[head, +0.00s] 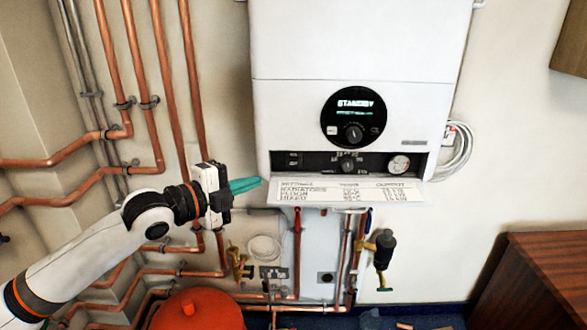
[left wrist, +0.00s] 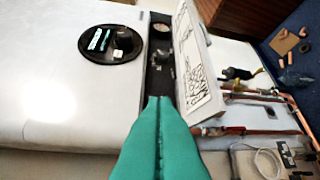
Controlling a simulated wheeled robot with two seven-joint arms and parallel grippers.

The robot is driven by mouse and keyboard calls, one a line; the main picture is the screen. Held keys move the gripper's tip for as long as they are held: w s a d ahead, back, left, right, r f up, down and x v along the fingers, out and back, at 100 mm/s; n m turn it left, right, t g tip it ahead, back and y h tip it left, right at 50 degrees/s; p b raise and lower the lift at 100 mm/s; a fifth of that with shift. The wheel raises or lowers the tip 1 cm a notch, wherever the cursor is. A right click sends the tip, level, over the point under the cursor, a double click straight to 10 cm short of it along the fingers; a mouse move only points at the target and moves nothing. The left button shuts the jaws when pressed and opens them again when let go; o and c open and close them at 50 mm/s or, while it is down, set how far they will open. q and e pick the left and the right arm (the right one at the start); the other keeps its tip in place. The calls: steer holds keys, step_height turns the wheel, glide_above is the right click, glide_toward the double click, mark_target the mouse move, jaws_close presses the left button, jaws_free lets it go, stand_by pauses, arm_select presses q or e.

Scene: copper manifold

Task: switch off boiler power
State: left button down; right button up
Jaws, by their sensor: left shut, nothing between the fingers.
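The white boiler (head: 360,50) hangs on the wall, with a round black display (head: 352,117) that reads "STANDBY". Below it is a dark control strip (head: 322,163) with small dark switches (head: 292,159) at its left end, a knob (head: 347,164) and a round gauge (head: 398,164). The switch position is too small to tell. A flap (head: 345,192) with a printed settings table is folded down under the strip. My left gripper (head: 259,182), with green fingers, is shut and empty just left of the strip's left end. In the left wrist view its fingertips (left wrist: 159,99) cover the near end of the strip (left wrist: 158,80).
Copper pipes (head: 135,60) run up the wall on the left. Valves (head: 384,245) and pipes hang below the boiler. A red-orange vessel (head: 198,312) stands at the bottom, and a wooden cabinet (head: 545,265) at the right. The wall right of the boiler is mostly clear.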

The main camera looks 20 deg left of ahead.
mark_target(294, 159)
arm_select(q)
steer(key=p+x, duration=0.1)
steer(key=x, duration=0.2)
steer(key=p+x, duration=0.1)
steer(key=x, duration=0.2)
steer(key=p+x, duration=0.2)
steer(key=x, duration=0.1)
steer(key=shift+d+r, duration=0.15)
steer(key=shift+r, duration=0.1)
steer(key=w, duration=0.1)
steer(key=w+f+p, duration=0.1)
steer(key=w, duration=0.1)
steer(key=shift+w, duration=0.25)
steer(key=shift+w+a+f+p, duration=0.2)
steer(key=shift+w+a+p, duration=0.15)
steer(key=shift+w, duration=0.2)
